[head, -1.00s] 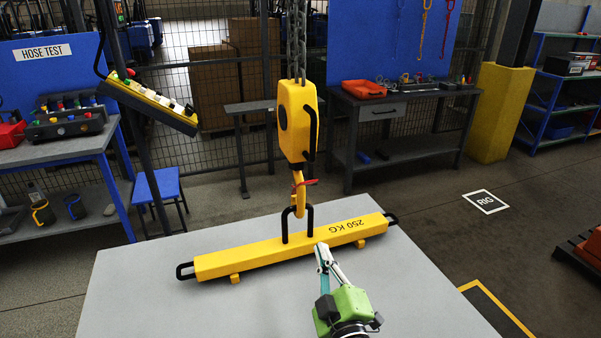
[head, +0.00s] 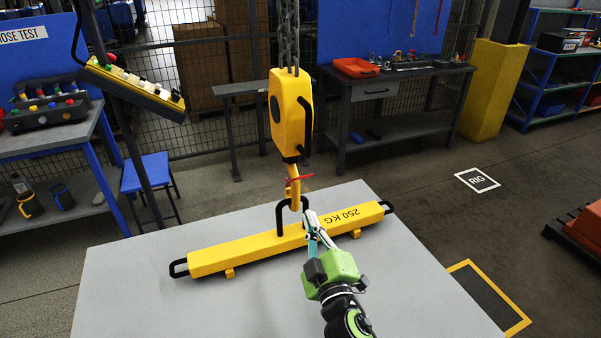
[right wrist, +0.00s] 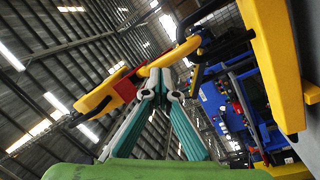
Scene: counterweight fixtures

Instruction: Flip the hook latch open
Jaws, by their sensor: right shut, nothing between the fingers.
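The yellow hook (head: 295,198) hangs under the yellow hoist block (head: 291,115), with its lower end at the black U-shaped lifting eye (head: 280,216) of the yellow 250 KG bar (head: 225,256). The red latch (head: 299,179) crosses the hook above its curve; the red piece also shows in the right wrist view (right wrist: 125,89). My right gripper (head: 308,214) is shut and empty, just right of and below the hook. In the right wrist view its fingertips (right wrist: 161,78) converge close beneath the hook (right wrist: 172,55); I cannot tell whether they touch. My left gripper is not in view.
The bar lies on a grey table (head: 130,300), which has clear top around it. A chain (head: 286,35) holds the block. A yellow control pendant (head: 135,88) hangs at the left. A workbench (head: 390,80) and a yellow pillar (head: 490,90) stand behind.

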